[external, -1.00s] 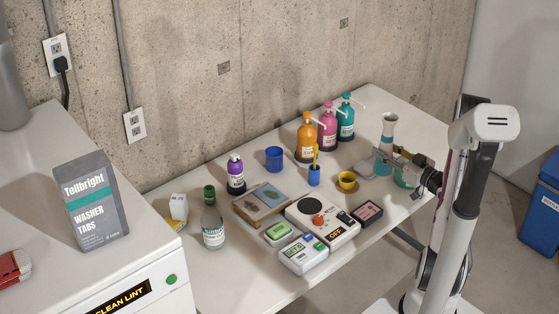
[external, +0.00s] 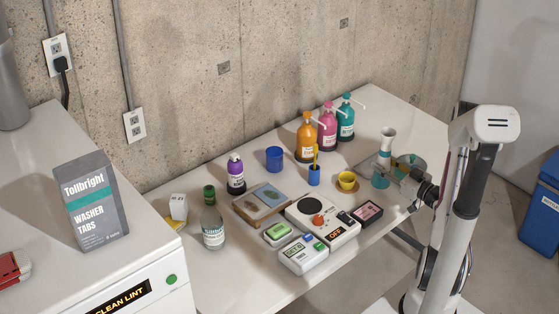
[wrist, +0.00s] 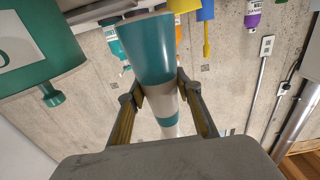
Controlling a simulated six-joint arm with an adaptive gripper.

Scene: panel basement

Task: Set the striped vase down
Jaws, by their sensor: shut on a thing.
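In the external view my gripper (external: 396,174) reaches in from the right, partly hiding the vase's side.
A teal round object (external: 412,162) stands close to the right of the vase; it is large at the left in the wrist view (wrist: 45,50). Pump bottles (external: 328,128) stand behind. The white table (external: 385,110) is clear behind the vase.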

